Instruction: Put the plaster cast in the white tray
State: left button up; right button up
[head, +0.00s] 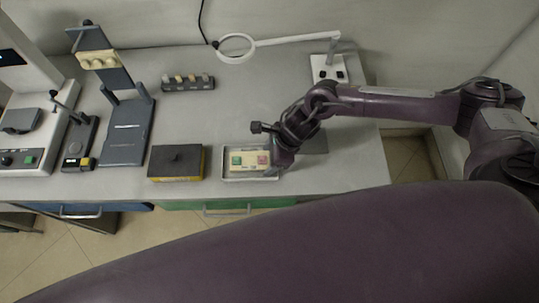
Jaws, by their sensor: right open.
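The white tray (228,177) sits near the front edge of the bench. In it lies a flat cream piece (249,167) with a green square and a pink square on it. A cream, lumpy piece that looks like a plaster cast (97,60) rests on the upright blue-grey stand at the back left. I cannot tell for certain which cream piece is the plaster cast. My right gripper (276,166) is open and points down at the right end of the tray. Its fingertips are small and partly hidden by the wrist. My left gripper is not in view.
A dark box with a yellow base (176,163) stands left of the tray. A small rack with several blanks (188,83) is behind it. A magnifier lamp (237,47) spans the back. Bare bench (235,105) lies between rack and tray.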

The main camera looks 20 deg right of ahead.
jog(key=b+v, duration=0.2)
jog(key=v, duration=1)
